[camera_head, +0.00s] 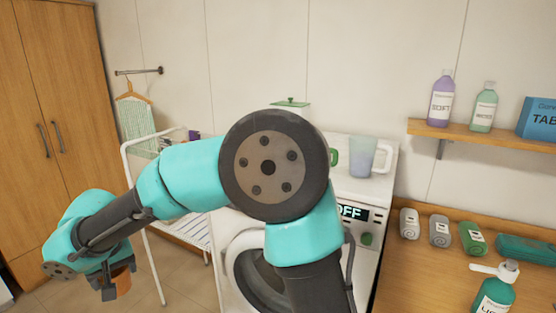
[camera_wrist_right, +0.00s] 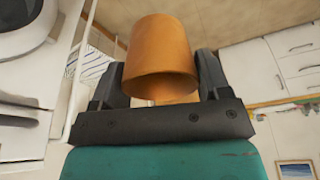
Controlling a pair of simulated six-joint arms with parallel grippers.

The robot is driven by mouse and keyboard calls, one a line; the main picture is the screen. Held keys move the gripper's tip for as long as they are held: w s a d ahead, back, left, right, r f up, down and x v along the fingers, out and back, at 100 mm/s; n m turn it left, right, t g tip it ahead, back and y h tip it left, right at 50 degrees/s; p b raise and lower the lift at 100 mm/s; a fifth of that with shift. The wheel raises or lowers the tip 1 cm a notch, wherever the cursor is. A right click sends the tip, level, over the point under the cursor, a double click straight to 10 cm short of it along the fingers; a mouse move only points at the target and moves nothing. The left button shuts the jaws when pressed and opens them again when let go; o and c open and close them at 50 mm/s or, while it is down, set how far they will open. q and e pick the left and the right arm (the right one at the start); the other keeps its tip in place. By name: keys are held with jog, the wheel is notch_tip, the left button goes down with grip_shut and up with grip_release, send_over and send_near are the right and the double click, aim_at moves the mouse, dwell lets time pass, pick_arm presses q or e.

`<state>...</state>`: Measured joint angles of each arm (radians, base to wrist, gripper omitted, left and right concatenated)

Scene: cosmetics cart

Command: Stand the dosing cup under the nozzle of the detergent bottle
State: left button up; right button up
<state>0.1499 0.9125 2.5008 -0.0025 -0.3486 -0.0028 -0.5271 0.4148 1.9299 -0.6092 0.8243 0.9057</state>
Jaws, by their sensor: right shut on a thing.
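The orange dosing cup (camera_head: 121,281) is at the lower left of the head view, partly hidden by my gripper. It is large in the right wrist view (camera_wrist_right: 160,55), between both fingers. My right gripper (camera_head: 111,284) is shut on the cup and holds it in the air over the floor, left of the washing machine. The green detergent bottle (camera_head: 494,295) with a white pump nozzle (camera_head: 490,269) stands at the lower right on the wooden counter, far from the cup. Its lower part is cut off by the frame. My left gripper is not in view.
The washing machine (camera_head: 381,187) carries a jug (camera_head: 362,158) and stands behind my arm. A white drying rack (camera_head: 150,245) stands near the gripper. A shelf (camera_head: 480,137) above holds bottles and a blue box.

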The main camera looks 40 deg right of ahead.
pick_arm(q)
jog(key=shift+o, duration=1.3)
pick_arm(e)
jog(key=shift+d+r, duration=0.1)
jog(key=shift+d, duration=0.15)
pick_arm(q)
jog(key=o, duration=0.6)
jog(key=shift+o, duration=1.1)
pick_arm(e)
jog(key=d+r+m, duration=0.2)
jog(key=d+r, duration=0.2)
jog(key=d, duration=0.3)
jog(key=d+r+m+h, duration=0.1)
jog(key=d+r, duration=0.2)
jog(key=d, duration=0.3)
jog(key=d+r+m, duration=0.2)
jog(key=d+r, duration=0.2)
jog(key=d, duration=0.3)
jog(key=s+d+r+m, duration=0.2)
jog(key=s+d+r, duration=0.1)
jog(key=d, duration=0.3)
jog(key=s+d+r+m+g+h, duration=0.1)
jog(key=s+d+r, duration=0.3)
jog(key=s+d, duration=0.2)
jog(key=s+d+r+m, duration=0.2)
jog(key=s+d+r, duration=0.2)
jog(key=d, duration=0.4)
jog(key=shift+s+m+h, duration=0.25)
jog(key=shift+m+h, duration=0.05)
jog(key=shift+d+r, duration=0.1)
